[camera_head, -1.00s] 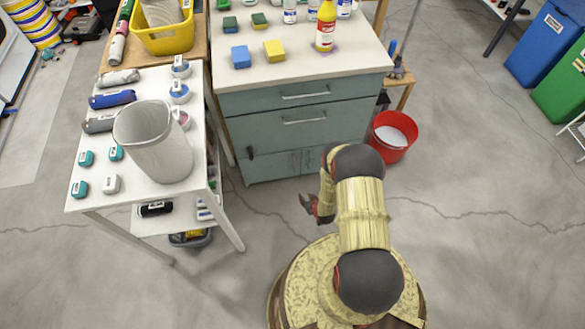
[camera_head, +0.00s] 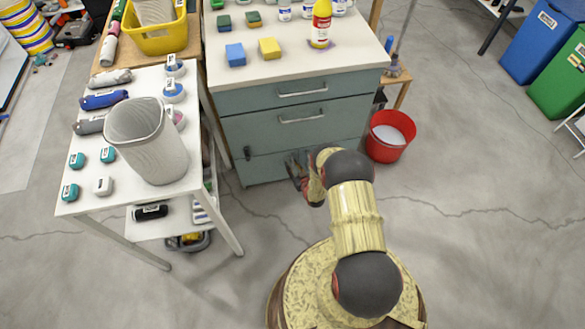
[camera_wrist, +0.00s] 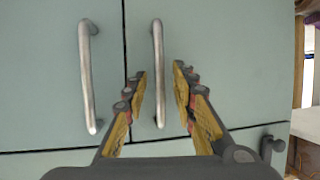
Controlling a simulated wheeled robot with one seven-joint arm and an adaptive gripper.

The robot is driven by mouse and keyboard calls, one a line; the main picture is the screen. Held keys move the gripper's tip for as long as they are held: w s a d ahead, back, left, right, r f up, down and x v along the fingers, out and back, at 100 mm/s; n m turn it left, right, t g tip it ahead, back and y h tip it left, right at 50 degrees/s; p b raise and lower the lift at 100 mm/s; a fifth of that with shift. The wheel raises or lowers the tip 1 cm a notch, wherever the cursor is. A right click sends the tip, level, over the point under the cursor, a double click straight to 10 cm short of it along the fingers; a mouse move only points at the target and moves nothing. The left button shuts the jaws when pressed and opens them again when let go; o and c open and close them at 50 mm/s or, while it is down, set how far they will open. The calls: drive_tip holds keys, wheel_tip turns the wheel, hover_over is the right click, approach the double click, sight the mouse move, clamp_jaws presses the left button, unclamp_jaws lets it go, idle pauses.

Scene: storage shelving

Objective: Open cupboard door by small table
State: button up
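The grey-green cupboard (camera_head: 262,172) stands under two drawers, right of the small white table (camera_head: 80,206). In the wrist view, two cupboard doors meet at a dark vertical seam, each with a metal bar handle. My gripper (camera_wrist: 160,72) is open, its fingers on either side of the right-hand handle (camera_wrist: 158,60). I cannot tell whether they touch it. The other handle (camera_wrist: 88,75) is left of the fingers. Both doors look shut. In the head view, my gripper (camera_head: 295,168) is at the cupboard front, and my arm hides part of the doors.
A black latch (camera_wrist: 270,146) sits by the door edge; it also shows in the head view (camera_head: 247,152). A red bucket (camera_head: 397,130) stands right of the cupboard. A grey bin (camera_head: 155,145) stands on the small table. The floor between table and my base is clear.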

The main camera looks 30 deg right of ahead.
drive_tip(key=shift+w, duration=0.2)
drive_tip(key=shift+c, duration=0.6)
clamp_jaws()
